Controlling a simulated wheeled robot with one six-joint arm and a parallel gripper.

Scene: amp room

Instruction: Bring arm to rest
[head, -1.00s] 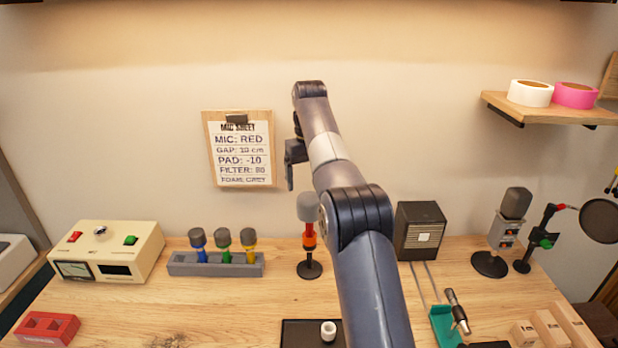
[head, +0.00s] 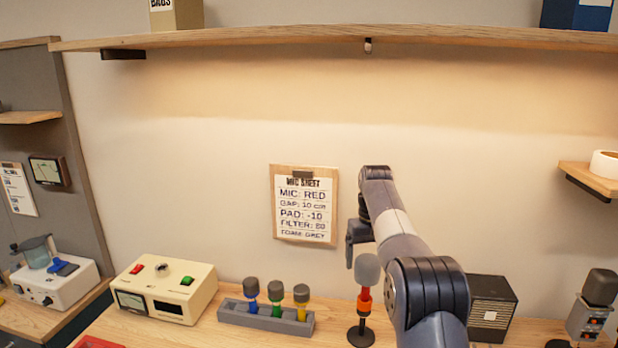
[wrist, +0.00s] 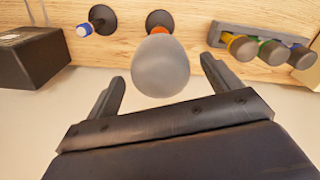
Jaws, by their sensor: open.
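My arm is raised over the bench, and my gripper (head: 350,250) hangs at its end in front of the wall. In the wrist view my gripper (wrist: 163,85) is open, its two fingers apart with nothing held between them. A microphone with a grey foam ball and a red-orange body (head: 364,300) stands upright on a black round base, just below my gripper. In the wrist view its grey foam (wrist: 160,68) shows beyond and between the fingers; I cannot tell how far off it is.
A grey rack (head: 265,317) holds blue, green and yellow microphones. A cream box (head: 165,288) stands left, a dark speaker box (head: 491,307) right of my arm. A mic sheet (head: 304,205) hangs on the wall. A long shelf (head: 300,38) runs above, and a small shelf (head: 590,178) juts out right.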

